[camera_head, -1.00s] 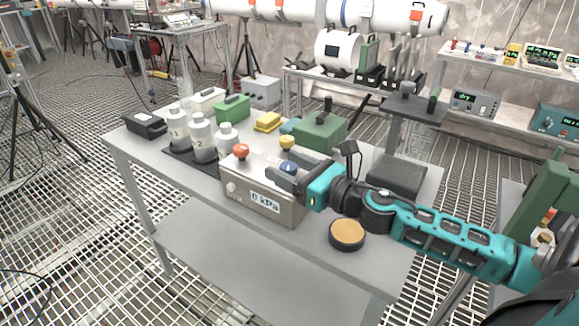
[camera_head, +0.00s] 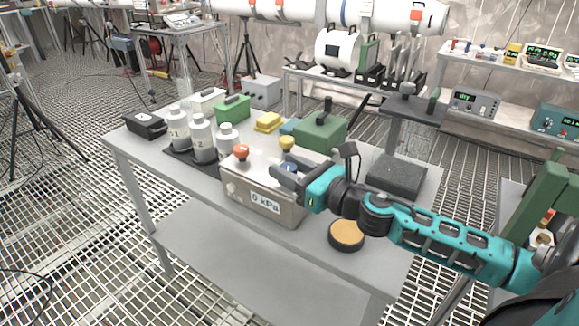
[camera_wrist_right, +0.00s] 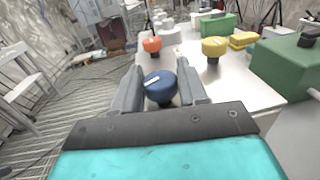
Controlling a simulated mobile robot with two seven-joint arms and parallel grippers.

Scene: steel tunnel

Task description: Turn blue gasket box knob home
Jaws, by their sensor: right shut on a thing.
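The gasket box (camera_head: 262,196) is a metal box with a "0 kPa" label on its front, standing on the grey table. On its top are an orange knob (camera_head: 241,152), a yellow knob (camera_head: 287,143) and the blue knob (camera_head: 288,168). My right gripper (camera_head: 285,173) reaches in from the right and is shut on the blue knob. In the right wrist view the blue knob (camera_wrist_right: 160,87) sits between the two grey fingers (camera_wrist_right: 160,85), with a white mark on its top. The gripper partly hides the blue knob in the head view. My left gripper is not in view.
Several white bottles (camera_head: 202,138) stand on a black tray left of the box. A green case (camera_head: 320,132) is behind it. A round tan-topped puck (camera_head: 346,234) lies near the table's front edge, below my right arm. A dark block (camera_head: 397,174) is at the right.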

